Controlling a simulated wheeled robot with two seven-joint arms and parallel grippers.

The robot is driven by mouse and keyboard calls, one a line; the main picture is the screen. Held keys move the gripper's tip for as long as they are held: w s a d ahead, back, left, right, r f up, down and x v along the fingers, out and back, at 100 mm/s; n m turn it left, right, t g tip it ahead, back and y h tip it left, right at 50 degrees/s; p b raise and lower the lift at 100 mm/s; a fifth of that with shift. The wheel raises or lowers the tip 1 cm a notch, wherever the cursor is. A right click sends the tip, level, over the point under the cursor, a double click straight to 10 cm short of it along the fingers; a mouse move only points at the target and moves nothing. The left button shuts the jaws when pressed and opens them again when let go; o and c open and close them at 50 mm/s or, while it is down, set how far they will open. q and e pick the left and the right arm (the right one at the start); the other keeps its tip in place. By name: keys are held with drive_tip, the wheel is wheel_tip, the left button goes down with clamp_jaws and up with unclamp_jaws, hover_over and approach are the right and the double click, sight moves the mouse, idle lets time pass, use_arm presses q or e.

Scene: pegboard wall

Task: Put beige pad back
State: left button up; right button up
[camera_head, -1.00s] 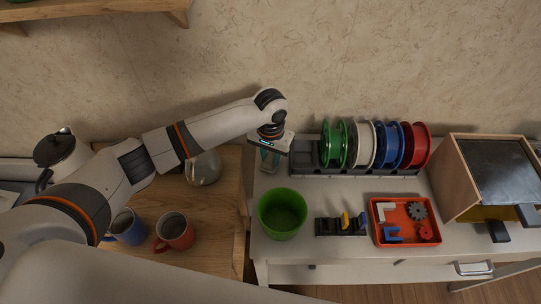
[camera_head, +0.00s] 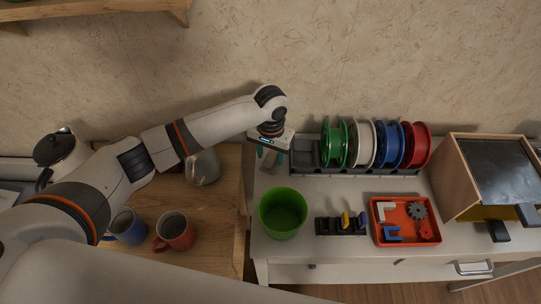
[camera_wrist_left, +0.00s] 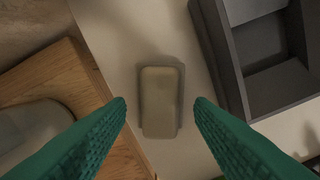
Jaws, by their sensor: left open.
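A beige pad (camera_wrist_left: 160,101), a rounded block, lies on the light tabletop in the left wrist view, with a soft shadow around it. My left gripper (camera_wrist_left: 160,108) has teal ribbed fingers spread wide, one on each side of the pad, with clear gaps and no contact visible. In the head view my left gripper (camera_head: 269,157) points down over the back left corner of the white table, left of the spool rack. The pad is hard to make out there. My right gripper is not in view.
A dark spool rack (camera_head: 309,167) stands close to the right of the gripper, holding green, white, blue and red spools. A green bin (camera_head: 283,212), small black holder (camera_head: 328,227) and red tray (camera_head: 405,240) are in front. A glass pot (camera_head: 203,168) and mugs stand on the wooden table left.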

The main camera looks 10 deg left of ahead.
sight(271, 159)
use_arm(q)
wheel_tip(271, 159, up, 11)
idle(0.3)
